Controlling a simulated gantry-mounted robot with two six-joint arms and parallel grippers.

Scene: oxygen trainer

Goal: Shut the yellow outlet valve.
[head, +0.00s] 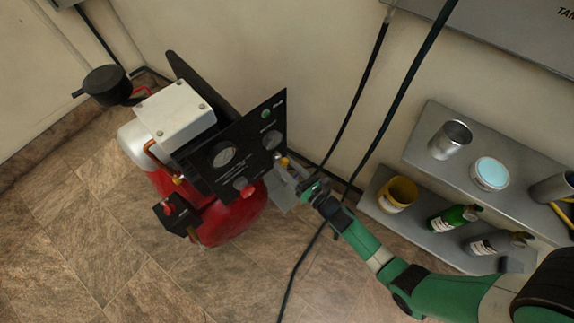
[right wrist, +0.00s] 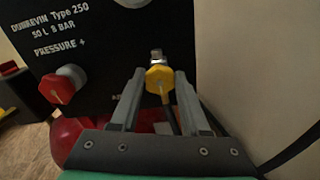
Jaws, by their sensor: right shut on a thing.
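The yellow outlet valve (right wrist: 159,78) sits below a metal fitting on the front of the compressor's black panel. It also shows in the head view (head: 283,161), at the panel's lower right edge. My right gripper (right wrist: 160,90) has one finger on each side of the yellow knob and is shut on it. In the head view the right gripper (head: 287,175) reaches the panel from the lower right. The knob's pale pointer line runs roughly up and down in the right wrist view. My left gripper is not in view.
The red compressor (head: 222,220) stands on the tiled floor, with a red knob (right wrist: 68,85) left of the valve. A dark hose hangs past my right arm.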

